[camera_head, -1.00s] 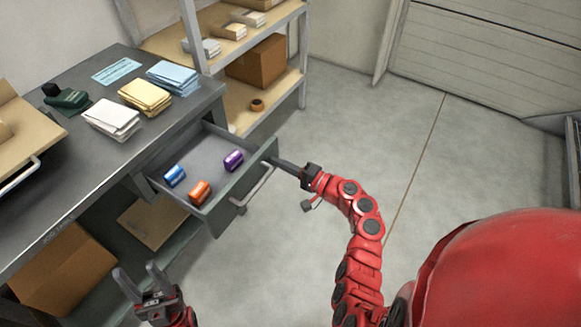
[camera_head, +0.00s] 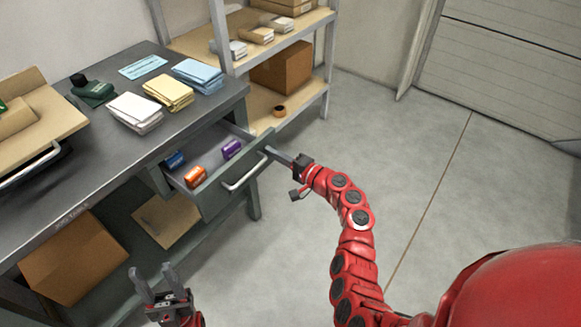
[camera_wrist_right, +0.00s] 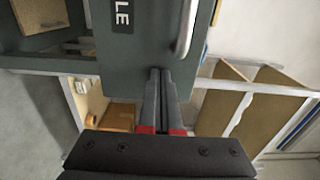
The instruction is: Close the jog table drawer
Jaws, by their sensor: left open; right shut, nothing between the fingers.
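The jog table (camera_head: 72,165) is dark grey and stands at the left in the head view. Its drawer (camera_head: 212,197) is partly open, with a bar handle (camera_head: 245,172) on its front. Inside lie a blue ink unit (camera_head: 175,160), an orange one (camera_head: 195,177) and a purple one (camera_head: 231,149). My right gripper (camera_head: 269,151) is shut and empty, its fingertips at the right end of the drawer front. In the right wrist view the fingers (camera_wrist_right: 160,72) meet the lower edge of the drawer front (camera_wrist_right: 140,50), apparently touching. My left gripper (camera_head: 151,268) is open and empty, below the drawer.
Paper stacks (camera_head: 168,92) and a cardboard tray (camera_head: 40,120) lie on the tabletop. A shelf rack (camera_head: 220,35) with boxes stands behind the drawer. A large cardboard box (camera_head: 75,258) sits under the table. The floor (camera_head: 410,150) to the right is clear.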

